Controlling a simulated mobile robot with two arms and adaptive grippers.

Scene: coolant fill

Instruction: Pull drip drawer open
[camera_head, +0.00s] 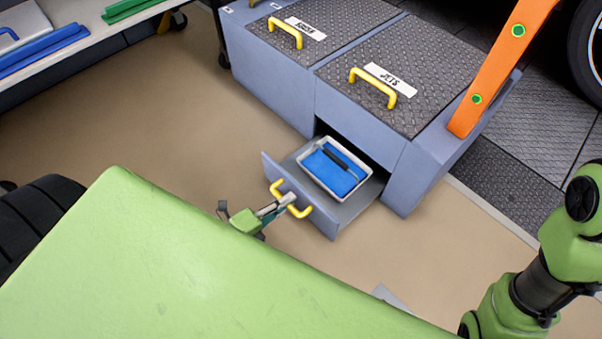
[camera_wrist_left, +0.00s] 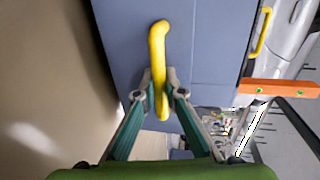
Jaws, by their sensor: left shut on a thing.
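The drip drawer (camera_head: 300,205) stands pulled out of the blue-grey cabinet (camera_head: 258,82), low at its front. A white tray (camera_head: 306,172) with a blue pad (camera_head: 333,172) and a dark bar across it lies inside. The drawer's yellow handle (camera_head: 299,211) is on its front panel. My left gripper (camera_head: 286,200) is shut on this handle. In the left wrist view the fingers (camera_wrist_left: 160,93) close around the yellow handle (camera_wrist_left: 158,45) against the blue-grey front. My right gripper is not visible; only part of the green right arm shows at the lower right.
The cabinet top has two treadplate lids with yellow handles, one labelled JETS (camera_head: 390,79). An orange post (camera_head: 503,60) rises at the cabinet's right side. A shelf with blue and green bars (camera_head: 45,50) is at the upper left. Tan floor (camera_head: 160,120) left of the drawer is clear.

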